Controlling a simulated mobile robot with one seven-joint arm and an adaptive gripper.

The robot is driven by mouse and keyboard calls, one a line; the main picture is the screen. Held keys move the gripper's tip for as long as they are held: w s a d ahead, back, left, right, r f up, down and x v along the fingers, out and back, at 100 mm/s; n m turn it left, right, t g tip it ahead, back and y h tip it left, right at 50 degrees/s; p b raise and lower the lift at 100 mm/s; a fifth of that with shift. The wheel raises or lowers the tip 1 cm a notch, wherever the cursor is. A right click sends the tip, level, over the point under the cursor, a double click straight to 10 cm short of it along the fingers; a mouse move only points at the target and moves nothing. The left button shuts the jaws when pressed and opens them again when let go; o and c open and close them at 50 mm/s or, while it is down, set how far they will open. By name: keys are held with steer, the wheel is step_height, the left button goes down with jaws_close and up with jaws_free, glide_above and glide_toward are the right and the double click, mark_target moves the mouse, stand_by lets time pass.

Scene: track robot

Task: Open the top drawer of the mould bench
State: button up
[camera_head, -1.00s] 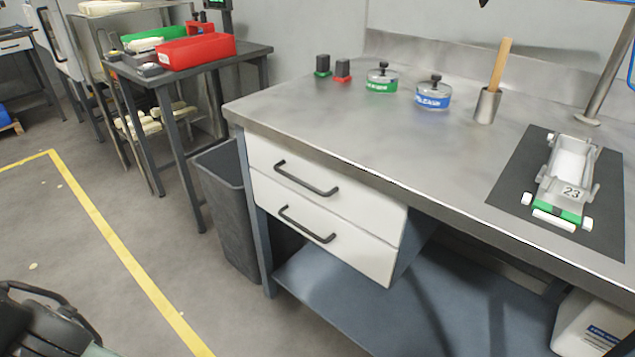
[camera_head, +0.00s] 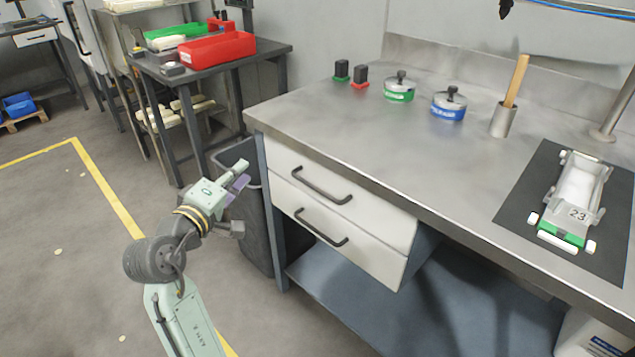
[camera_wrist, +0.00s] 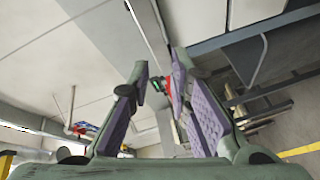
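The mould bench (camera_head: 340,135) has two white drawers under the left of its top, both shut. The top drawer (camera_head: 370,207) has a dark bar handle (camera_head: 320,186). The lower drawer (camera_head: 370,259) has a similar handle (camera_head: 320,229). My gripper (camera_head: 241,176) is left of the drawers, in front of the dark bin, apart from the top handle. In the wrist view my gripper (camera_wrist: 160,68) is open and empty, its purple-padded fingers apart. I cannot make out the drawer handle in the wrist view.
A dark bin (camera_head: 257,215) stands left of the bench. A side table (camera_head: 270,48) holds a red tray (camera_head: 218,49). On the bench top are lidded pots, a cup with a wooden handle (camera_head: 503,119), and a toy car (camera_head: 574,198) on a dark mat (camera_head: 515,200).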

mark_target(319, 192)
steer(key=s+d+f+g+h, duration=0.2)
steer(key=d+f+g+h, duration=0.35)
steer(key=d, duration=0.45)
steer(key=shift+m+t, duration=0.35)
steer(key=shift+m, duration=0.05)
steer(key=x, duration=0.3)
steer(key=p+x, duration=0.1)
steer(key=x, duration=0.2)
steer(key=p+x, duration=0.1)
steer(key=x, duration=0.3)
steer(key=shift+d+f, duration=0.1)
steer(key=shift+f, duration=0.3)
jaws_close()
